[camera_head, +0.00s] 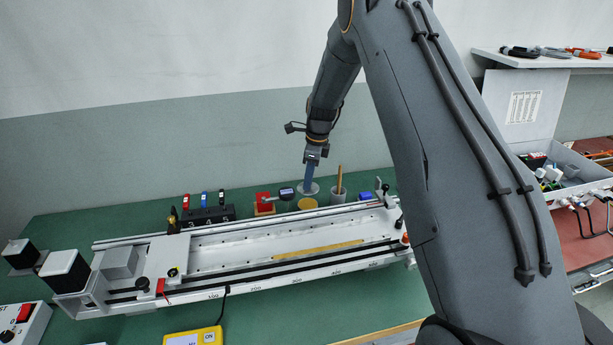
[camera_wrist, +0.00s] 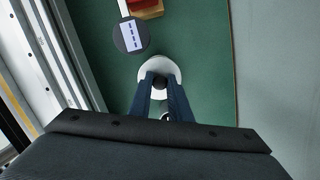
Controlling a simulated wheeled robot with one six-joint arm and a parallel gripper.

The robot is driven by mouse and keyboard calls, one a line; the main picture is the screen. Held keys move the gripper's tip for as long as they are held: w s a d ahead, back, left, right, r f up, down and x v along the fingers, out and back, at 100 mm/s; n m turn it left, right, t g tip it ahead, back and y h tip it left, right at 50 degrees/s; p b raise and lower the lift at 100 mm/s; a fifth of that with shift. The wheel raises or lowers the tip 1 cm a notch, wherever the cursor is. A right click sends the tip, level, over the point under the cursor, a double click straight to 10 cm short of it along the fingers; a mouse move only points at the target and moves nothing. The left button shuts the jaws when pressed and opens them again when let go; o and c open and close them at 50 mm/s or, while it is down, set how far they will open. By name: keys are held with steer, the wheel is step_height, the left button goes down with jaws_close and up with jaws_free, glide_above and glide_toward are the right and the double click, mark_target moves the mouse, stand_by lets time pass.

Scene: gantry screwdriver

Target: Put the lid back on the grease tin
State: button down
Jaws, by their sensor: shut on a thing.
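My gripper (camera_head: 312,161) points down at the back of the bench and is shut on the knob of the lid. The lid is a pale round disc (camera_head: 309,188); in the wrist view the lid (camera_wrist: 151,70) shows beyond my fingertips (camera_wrist: 159,82), with a dark knob between them. The grease tin (camera_head: 307,203) shows as a round yellowish top just below the lid in the head view. I cannot tell the height of the lid over it. The tin is not visible in the wrist view, perhaps hidden by the lid or my fingers.
A round gauge (camera_head: 286,193) and a red-topped block (camera_head: 264,203) are left of the lid. A grey cup (camera_head: 338,196) with a stick stands close on the right. The long gantry rail (camera_head: 250,255) lies in front, and the wall (camera_head: 150,150) is behind.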

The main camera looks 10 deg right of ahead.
steer(key=shift+f+b, duration=1.4)
steer(key=shift+f, duration=1.75)
steer(key=shift+f, duration=0.15)
steer(key=c, duration=1.1)
jaws_free()
steer(key=shift+r+p, duration=1.45)
steer(key=shift+r, duration=2.1)
jaws_close()
